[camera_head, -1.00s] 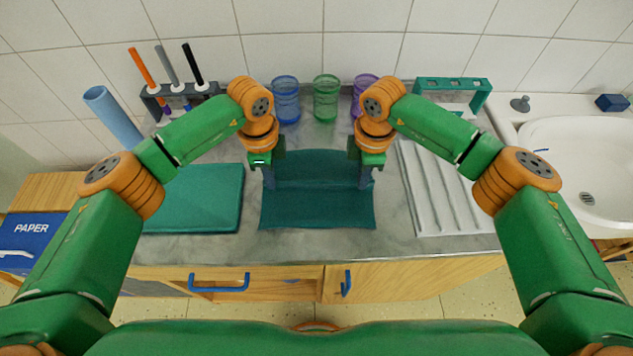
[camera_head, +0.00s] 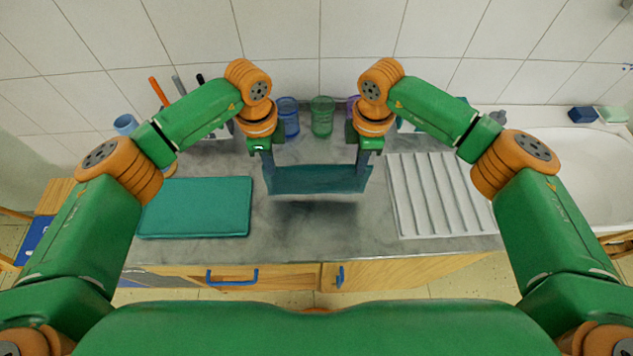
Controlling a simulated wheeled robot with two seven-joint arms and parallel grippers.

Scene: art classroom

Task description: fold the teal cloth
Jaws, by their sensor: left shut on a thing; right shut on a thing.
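The teal cloth (camera_head: 316,181) hangs between my two grippers as a narrow band, lifted above the grey counter, with its shadow on the counter below. My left gripper (camera_head: 268,178) is shut on the cloth's left end. My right gripper (camera_head: 362,172) is shut on its right end. The fingertips partly blend with the cloth, so the exact grip points are hard to see.
A teal mat (camera_head: 195,208) lies on the counter (camera_head: 310,240) at left, and a white ribbed drainboard (camera_head: 437,195) at right. Blue (camera_head: 288,117) and green (camera_head: 321,117) cups stand behind the cloth. A white sink (camera_head: 590,165) is far right. The counter below the cloth is clear.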

